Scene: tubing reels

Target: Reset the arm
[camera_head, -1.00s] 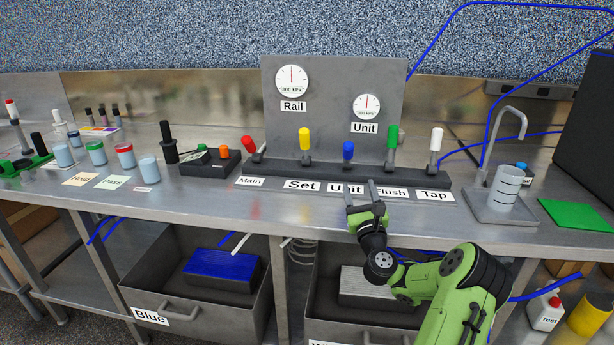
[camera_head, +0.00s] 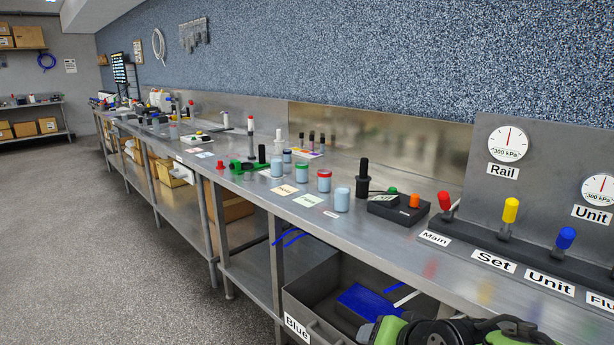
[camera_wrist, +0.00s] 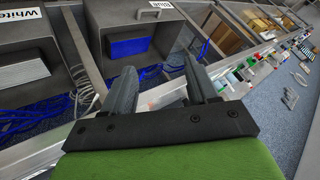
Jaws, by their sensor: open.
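My gripper (camera_wrist: 160,85) shows in the wrist view with its two grey fingers apart and nothing between them. Beyond the fingers lie the bench's front edge and the open bins under it. In the head view, green and black parts of my folded arm show at the bottom right edge, in front of the bin labelled Blue (camera_head: 320,300). The fingertips cannot be made out there.
The steel bench (camera_head: 300,228) runs far to the left, carrying several small jars, including a red-lidded jar (camera_head: 324,181), and a row of coloured levers such as the yellow lever (camera_head: 510,212). The floor (camera_head: 110,260) at left is clear. A blue block (camera_wrist: 128,47) lies in a bin.

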